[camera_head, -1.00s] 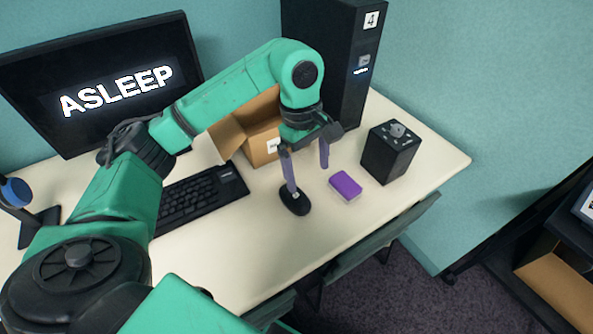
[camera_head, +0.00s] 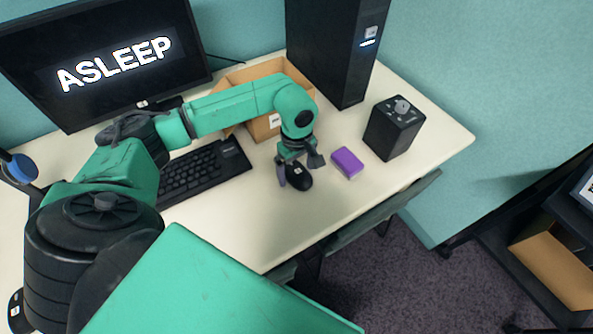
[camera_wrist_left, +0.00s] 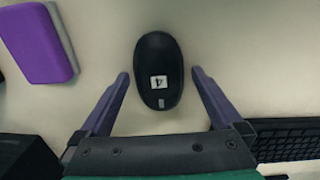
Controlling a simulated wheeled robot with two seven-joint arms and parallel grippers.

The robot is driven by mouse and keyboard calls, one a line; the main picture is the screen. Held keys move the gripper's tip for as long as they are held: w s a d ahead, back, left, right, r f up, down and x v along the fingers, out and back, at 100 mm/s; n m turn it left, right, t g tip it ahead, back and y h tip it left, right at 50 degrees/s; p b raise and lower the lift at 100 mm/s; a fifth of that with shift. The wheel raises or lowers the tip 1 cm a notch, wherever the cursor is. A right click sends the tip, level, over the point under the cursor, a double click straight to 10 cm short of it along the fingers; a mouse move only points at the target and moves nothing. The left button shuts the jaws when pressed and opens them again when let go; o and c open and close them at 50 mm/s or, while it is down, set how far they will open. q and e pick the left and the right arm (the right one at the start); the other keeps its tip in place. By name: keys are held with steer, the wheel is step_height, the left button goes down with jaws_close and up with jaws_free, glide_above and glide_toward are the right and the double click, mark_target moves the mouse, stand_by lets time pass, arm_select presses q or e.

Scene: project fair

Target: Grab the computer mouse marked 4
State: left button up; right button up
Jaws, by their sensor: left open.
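The black computer mouse (camera_head: 299,177) lies on the desk below my left gripper, partly hidden by it in the head view. In the left wrist view the mouse (camera_wrist_left: 159,70) shows whole, with a white label reading 4. My left gripper (camera_head: 298,178) points down over the mouse with its fingers open. In the left wrist view the fingertips of the left gripper (camera_wrist_left: 160,73) stand on either side of the mouse, with a gap on each side. My right gripper is not in view.
A purple block (camera_head: 347,163) and a black box with a knob (camera_head: 393,128) lie right of the mouse. A keyboard (camera_head: 203,172) is to the left. An open cardboard box (camera_head: 262,126) and a black tower (camera_head: 335,50) stand behind. The desk (camera_head: 245,225) is bare in front.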

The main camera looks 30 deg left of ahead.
mark_target(296, 169)
arm_select(q)
steer(key=c, duration=1.3)
step_height(296, 169, up, 20)
steer(key=shift+r, duration=0.1)
steer(key=shift+c, duration=0.2)
